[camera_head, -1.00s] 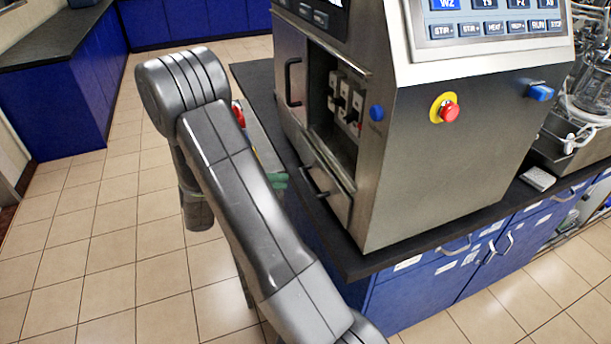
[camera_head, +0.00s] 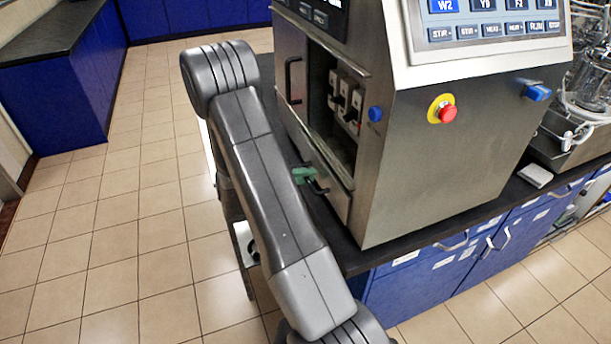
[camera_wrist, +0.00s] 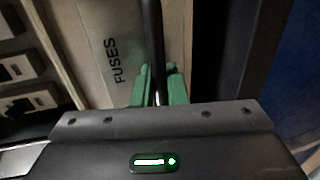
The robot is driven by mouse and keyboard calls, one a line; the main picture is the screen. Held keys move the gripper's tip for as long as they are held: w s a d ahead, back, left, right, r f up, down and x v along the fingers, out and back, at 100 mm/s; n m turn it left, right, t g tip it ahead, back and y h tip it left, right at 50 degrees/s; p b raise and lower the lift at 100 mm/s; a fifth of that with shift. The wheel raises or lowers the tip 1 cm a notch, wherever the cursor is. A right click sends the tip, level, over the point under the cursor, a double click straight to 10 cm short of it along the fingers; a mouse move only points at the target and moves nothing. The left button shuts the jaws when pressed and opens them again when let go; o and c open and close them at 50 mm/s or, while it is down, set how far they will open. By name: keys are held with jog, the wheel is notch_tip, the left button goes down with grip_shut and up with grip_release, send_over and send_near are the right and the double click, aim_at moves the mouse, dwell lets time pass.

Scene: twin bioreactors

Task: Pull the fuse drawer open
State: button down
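The fuse drawer (camera_head: 330,181) is a metal front low on the left side of the bioreactor cabinet, and it looks closed. Its dark bar handle (camera_head: 318,187) is partly covered by my gripper (camera_head: 303,175) in the head view. In the wrist view the drawer front (camera_wrist: 100,35) carries the word FUSES. There the black handle (camera_wrist: 153,45) runs between the green fingertips of my gripper (camera_wrist: 158,84), one on each side. The gap beside the bar is very narrow, and I cannot tell whether the fingers press on it.
Above the drawer is an open bay with fuse-like switches (camera_head: 346,98) and a door handle (camera_head: 292,80). A red stop button (camera_head: 447,113) and a blue knob (camera_head: 537,93) sit on the cabinet front. The dark counter edge (camera_head: 390,254) runs below. Tiled floor is free on the left.

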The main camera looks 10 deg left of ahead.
jog(key=shift+a, duration=0.1)
jog(key=f+b+v, duration=0.3)
jog(key=b+v, duration=0.4)
jog(key=v, duration=0.9)
jog(key=shift+s+a, duration=0.25)
jog(key=shift+a, duration=0.05)
jog(key=shift+f, duration=0.1)
jog(key=c, duration=1.8)
grip_release()
jog(key=b+v, duration=0.1)
jog(key=v, duration=1.2)
jog(key=shift+s+a+b, duration=0.2)
jog(key=shift+a+b, duration=0.15)
jog(key=shift+b, duration=0.05)
